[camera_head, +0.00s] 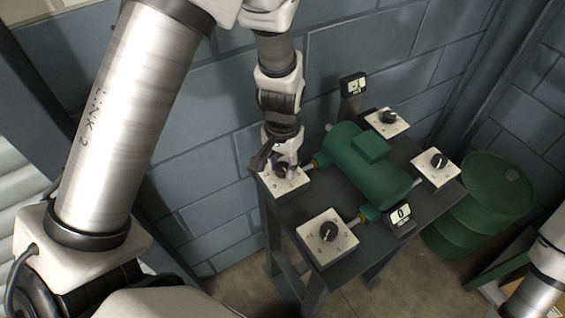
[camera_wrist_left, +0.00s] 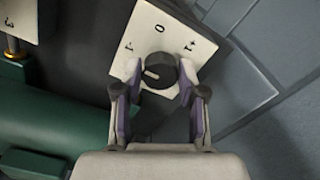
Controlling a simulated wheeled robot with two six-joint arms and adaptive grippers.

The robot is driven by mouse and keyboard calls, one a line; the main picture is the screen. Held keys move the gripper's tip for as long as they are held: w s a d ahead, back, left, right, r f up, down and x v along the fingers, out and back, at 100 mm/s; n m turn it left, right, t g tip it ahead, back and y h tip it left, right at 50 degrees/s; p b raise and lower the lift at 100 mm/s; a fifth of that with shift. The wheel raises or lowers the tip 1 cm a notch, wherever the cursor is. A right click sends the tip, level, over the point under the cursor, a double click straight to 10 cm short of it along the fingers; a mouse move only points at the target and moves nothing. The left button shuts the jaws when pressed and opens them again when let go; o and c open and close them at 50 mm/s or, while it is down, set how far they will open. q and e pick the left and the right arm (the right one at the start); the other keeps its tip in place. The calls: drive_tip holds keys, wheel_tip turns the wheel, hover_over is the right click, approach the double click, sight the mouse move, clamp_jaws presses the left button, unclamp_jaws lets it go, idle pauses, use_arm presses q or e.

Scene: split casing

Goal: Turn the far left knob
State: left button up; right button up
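The far left knob (camera_head: 282,170) is a dark round knob on a white square plate (camera_head: 293,186) at the table's left corner. In the left wrist view the same knob (camera_wrist_left: 160,72) carries a pale pointer mark, and its plate (camera_wrist_left: 146,30) has labels around a 0. My left gripper (camera_head: 277,160) reaches down over this knob. In the left wrist view its fingers (camera_wrist_left: 160,88) stand one on each side of the knob, apparently open, with little room between; contact is not clear. My right gripper is out of view.
Other knobs sit on white plates: near left (camera_head: 328,232), far right (camera_head: 388,117) and near right (camera_head: 437,160). A green casing (camera_head: 365,165) lies between them on the dark table. Small displays stand behind (camera_head: 353,85) and in front (camera_head: 401,215). A green barrel (camera_head: 492,195) stands at right.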

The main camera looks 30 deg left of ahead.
sight(282, 167)
use_arm(q)
drive_tip(key=shift+o, duration=1.4)
drive_tip(key=shift+f, duration=0.1)
wheel_tip(282, 167, up, 12)
